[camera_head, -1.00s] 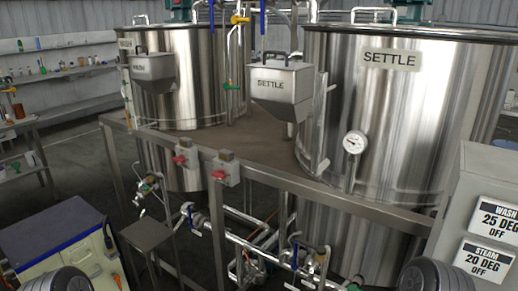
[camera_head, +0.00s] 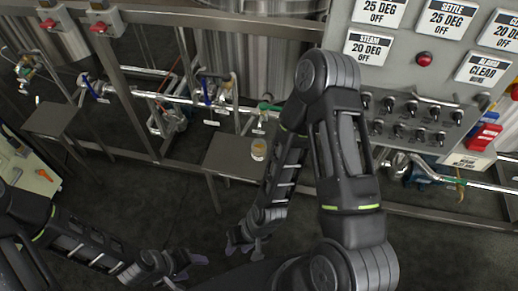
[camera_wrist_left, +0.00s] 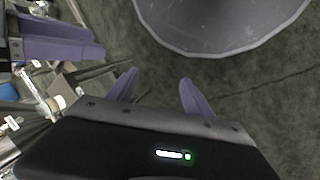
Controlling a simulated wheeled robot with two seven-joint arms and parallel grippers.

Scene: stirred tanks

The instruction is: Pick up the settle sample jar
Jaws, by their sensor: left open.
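A small clear jar (camera_head: 258,150) with yellowish contents stands upright on a small metal stand (camera_head: 222,160) below the pipework. I cannot read a label on it. My right gripper (camera_head: 244,248) hangs below and in front of the stand, apart from the jar, with its purple fingers spread and nothing seen between them. My left gripper (camera_head: 190,272) is lower and further left, open and empty. Its two fingers also show apart in the left wrist view (camera_wrist_left: 158,95), where the jar cannot be made out.
Pipes and valves (camera_head: 190,100) run behind and above the stand. A control panel (camera_head: 425,80) with knobs is at the upper right. Another small stand (camera_head: 48,120) is at the left. The dark floor (camera_head: 140,200) between the stands looks clear.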

